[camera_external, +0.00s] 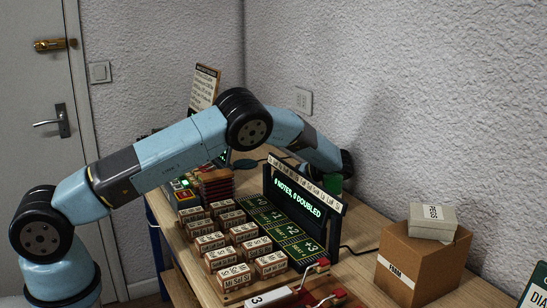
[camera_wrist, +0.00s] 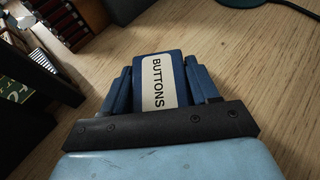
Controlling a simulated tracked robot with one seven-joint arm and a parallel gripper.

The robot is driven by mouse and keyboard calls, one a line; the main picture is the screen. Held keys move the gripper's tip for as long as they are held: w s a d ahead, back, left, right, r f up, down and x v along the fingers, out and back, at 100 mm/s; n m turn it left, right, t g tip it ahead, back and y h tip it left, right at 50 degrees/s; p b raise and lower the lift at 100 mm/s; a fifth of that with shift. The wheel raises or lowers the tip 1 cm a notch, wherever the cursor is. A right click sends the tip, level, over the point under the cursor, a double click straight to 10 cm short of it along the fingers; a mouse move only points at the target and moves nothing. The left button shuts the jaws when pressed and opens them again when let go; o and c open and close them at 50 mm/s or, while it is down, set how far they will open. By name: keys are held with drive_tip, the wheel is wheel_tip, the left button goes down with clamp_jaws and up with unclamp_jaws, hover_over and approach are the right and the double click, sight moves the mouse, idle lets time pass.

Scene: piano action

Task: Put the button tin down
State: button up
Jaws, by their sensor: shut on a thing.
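The button tin (camera_wrist: 152,70) is a dark blue box with a cream label reading BUTTONS, in the middle of the wrist view. My gripper (camera_wrist: 158,84) is shut on it, with one dark blue finger on each side. The wood table (camera_wrist: 240,75) shows around and beyond the tin. I cannot tell whether the tin touches the table or hangs above it. In the external view my arm reaches over the table behind the display, and the gripper and tin are hidden there.
A display panel (camera_external: 300,207) stands mid-table, with several labelled blocks (camera_external: 240,245) in front. A dark round base (camera_wrist: 238,2) with a cable lies beyond the tin. Bare table shows right of the tin.

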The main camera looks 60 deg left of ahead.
drive_tip(key=shift+f, duration=0.1)
drive_tip(key=o, duration=1.2)
